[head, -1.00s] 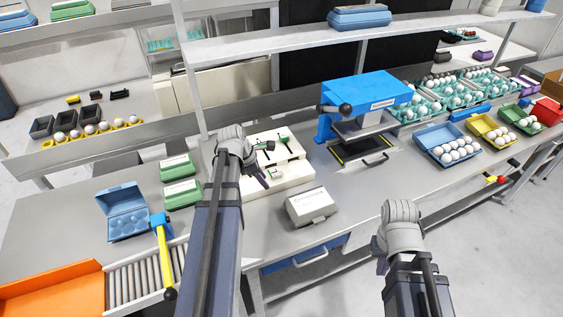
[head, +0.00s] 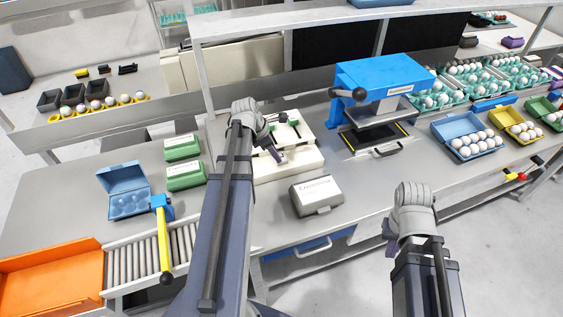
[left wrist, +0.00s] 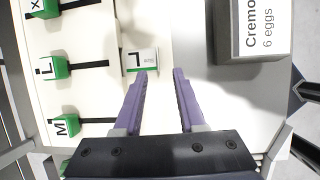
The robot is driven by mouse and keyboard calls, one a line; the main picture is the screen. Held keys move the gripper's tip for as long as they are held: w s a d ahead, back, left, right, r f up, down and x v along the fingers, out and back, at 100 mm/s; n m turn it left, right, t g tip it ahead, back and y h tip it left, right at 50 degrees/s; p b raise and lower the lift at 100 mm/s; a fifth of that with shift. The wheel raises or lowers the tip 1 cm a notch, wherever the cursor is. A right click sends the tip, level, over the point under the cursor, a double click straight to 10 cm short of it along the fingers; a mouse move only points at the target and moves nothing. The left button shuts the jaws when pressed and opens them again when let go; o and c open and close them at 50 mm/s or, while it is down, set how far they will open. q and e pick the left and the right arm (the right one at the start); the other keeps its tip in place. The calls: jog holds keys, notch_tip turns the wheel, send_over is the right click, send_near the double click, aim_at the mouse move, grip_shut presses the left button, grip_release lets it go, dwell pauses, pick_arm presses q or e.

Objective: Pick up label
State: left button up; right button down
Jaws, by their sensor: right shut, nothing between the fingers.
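A small white label (left wrist: 141,61) marked "L", with a green edge, lies on the cream board (left wrist: 190,110) in the left wrist view. My left gripper (left wrist: 160,73) is open above the board, its purple fingers apart. The label is just beyond the left fingertip, and the gap between the fingers is empty. I cannot tell whether that finger touches the label. In the head view my left gripper (head: 276,150) is over the board (head: 290,174). My right gripper (head: 389,240) is partly hidden behind its wrist, off the table's front edge.
Green blocks marked L (left wrist: 53,68) and M (left wrist: 62,126) stand at black slots on the board. A grey carton with a white top label (head: 317,192) stands beside the board. A blue press (head: 385,76) is behind it. Bare table lies right of the carton.

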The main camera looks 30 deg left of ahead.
aim_at(282, 164)
pick_arm(q)
jog(key=shift+a+b+x, duration=0.15)
jog(key=shift+b+x, duration=1.1)
jog(key=shift+x, duration=0.05)
jog(key=shift+a+b+x, duration=0.15)
jog(key=shift+b+x, duration=1.1)
jog(key=shift+x, duration=0.1)
jog(key=shift+s, duration=0.1)
jog(key=shift+c, duration=0.2)
grip_shut()
